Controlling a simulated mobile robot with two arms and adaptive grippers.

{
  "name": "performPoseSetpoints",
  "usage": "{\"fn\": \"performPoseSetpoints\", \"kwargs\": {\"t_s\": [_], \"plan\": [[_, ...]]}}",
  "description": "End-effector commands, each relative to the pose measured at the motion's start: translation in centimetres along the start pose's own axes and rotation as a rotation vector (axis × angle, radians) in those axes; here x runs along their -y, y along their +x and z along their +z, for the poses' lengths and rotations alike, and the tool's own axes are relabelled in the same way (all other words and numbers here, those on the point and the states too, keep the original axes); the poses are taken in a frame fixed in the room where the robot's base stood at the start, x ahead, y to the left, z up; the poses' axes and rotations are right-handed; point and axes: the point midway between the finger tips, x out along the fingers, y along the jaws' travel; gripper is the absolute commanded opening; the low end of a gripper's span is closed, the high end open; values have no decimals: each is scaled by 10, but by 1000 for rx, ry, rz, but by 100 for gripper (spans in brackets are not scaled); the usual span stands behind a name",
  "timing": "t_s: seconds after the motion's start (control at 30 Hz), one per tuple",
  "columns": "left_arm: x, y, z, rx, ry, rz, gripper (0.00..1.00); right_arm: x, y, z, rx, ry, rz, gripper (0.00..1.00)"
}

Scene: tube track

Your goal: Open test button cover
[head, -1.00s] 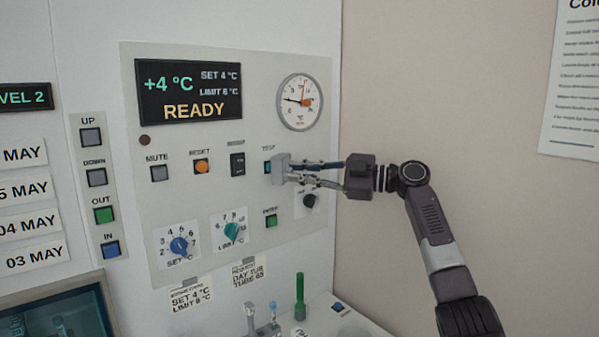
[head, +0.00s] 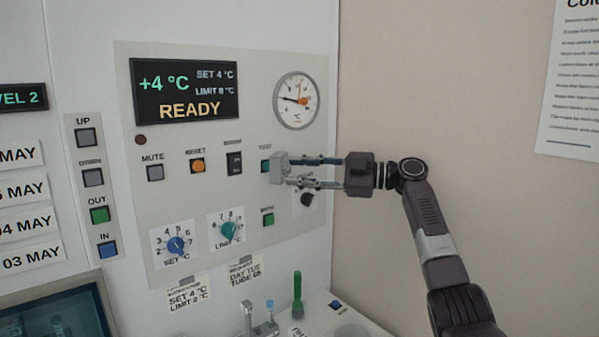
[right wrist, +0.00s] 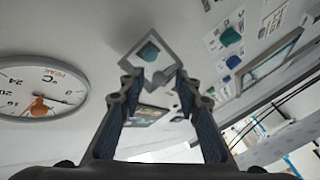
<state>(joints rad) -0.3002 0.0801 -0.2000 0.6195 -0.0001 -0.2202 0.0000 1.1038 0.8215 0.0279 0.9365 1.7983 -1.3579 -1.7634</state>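The teal test button (head: 265,166) is on the control panel, under a small label. A pale grey cover piece (head: 279,168) sits at its right side and hides part of it; I cannot tell how far it is swung. In the right wrist view the teal button (right wrist: 148,51) shows inside a grey square frame (right wrist: 128,60) just beyond the fingertips. My right gripper (head: 289,171) points left at the cover, its fingers spread apart, with the tips close to or touching it. The right wrist view also shows a gap between the fingers. My left gripper is out of view.
The panel (head: 205,205) also holds a display (head: 185,92), a round gauge (head: 298,100), a reset button (head: 197,166), a green button (head: 268,219) and two dials. A dark knob (head: 307,199) is just below my right gripper. A green tube (head: 297,290) stands on the ledge below.

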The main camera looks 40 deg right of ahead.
Motion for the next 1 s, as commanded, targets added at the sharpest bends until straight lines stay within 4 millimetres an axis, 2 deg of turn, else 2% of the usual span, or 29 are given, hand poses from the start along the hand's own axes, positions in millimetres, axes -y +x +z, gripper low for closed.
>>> {"fn": "performPoseSetpoints", "kwargs": {"t_s": [0.37,0.8,1.0], "plan": [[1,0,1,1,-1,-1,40,-7,0,-7,-2,-1,3,31],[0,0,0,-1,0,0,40,-56,-1,-56,-4,-1,5,31],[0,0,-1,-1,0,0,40,-68,-1,-68,-2,0,2,31]]}}
